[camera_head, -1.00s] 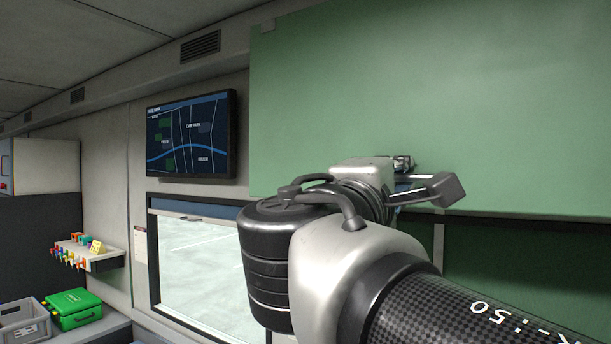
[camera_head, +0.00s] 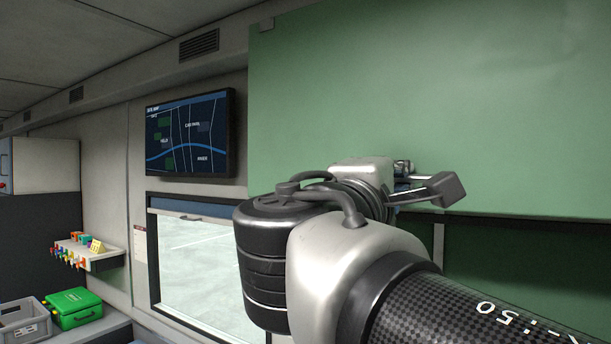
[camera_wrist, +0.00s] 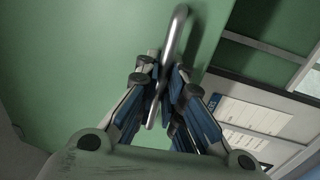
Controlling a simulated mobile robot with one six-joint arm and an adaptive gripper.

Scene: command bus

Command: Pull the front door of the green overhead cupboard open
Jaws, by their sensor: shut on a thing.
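The green overhead cupboard's front door (camera_head: 430,90) fills the upper right of the head view as a broad flat panel. It also fills the left of the wrist view (camera_wrist: 70,60). A shiny metal bar handle (camera_wrist: 178,30) stands on the door near its edge. My gripper (camera_wrist: 163,80) has its blue-padded fingers closed around the handle bar in the wrist view. In the head view my gripper (camera_head: 405,180) is at the door's lower edge, mostly hidden behind my wrist.
A wall screen (camera_head: 190,133) and a window (camera_head: 195,255) are left of the cupboard. A small shelf (camera_head: 95,258), a green case (camera_head: 74,308) and a grey crate (camera_head: 24,320) are at the lower left. White labels (camera_wrist: 255,116) show at right in the wrist view.

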